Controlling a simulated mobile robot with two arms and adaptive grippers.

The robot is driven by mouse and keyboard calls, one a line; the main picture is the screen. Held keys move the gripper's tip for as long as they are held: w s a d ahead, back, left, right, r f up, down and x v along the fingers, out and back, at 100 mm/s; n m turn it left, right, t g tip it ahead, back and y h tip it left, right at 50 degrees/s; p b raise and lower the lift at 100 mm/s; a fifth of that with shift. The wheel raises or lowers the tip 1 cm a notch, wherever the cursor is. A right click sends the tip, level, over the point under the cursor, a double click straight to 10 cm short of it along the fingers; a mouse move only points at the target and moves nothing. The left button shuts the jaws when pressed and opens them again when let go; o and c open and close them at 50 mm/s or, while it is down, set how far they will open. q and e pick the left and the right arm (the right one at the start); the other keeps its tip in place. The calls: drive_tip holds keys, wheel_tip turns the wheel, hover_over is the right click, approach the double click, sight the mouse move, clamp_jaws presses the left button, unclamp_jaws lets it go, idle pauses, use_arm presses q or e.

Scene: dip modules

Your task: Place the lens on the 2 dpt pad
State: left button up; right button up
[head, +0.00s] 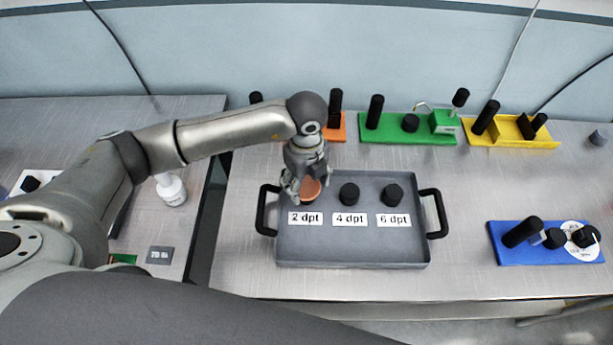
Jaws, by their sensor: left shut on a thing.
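My left gripper (303,187) points down over the left part of the grey tray (350,250), just above the "2 dpt" label (306,218). It is shut on an orange-brown round lens (311,190), which looks tilted. The gripper hides the 2 dpt pad, and I cannot tell whether the lens touches it. Black round pads stand behind the "4 dpt" label (349,219) and the "6 dpt" label (394,220). My right gripper is not in view.
Green (385,134), yellow (543,142) and orange (338,134) modules with black posts line the table's back. A blue module (510,257) sits at the right. A white bottle (171,192) stands on the left table. The table between tray and blue module is clear.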

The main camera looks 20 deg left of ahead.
sight(307, 187)
use_arm(q)
drive_tip(key=shift+d+f, duration=0.1)
drive_tip(key=shift+f, duration=0.15)
drive_tip(key=o, duration=0.9)
drive_tip(key=shift+c, duration=0.2)
drive_tip(key=shift+r, duration=0.1)
drive_tip(key=shift+r, duration=0.25)
wheel_tip(307, 187, up, 12)
drive_tip(key=b, duration=0.4)
drive_tip(key=shift+f, duration=0.15)
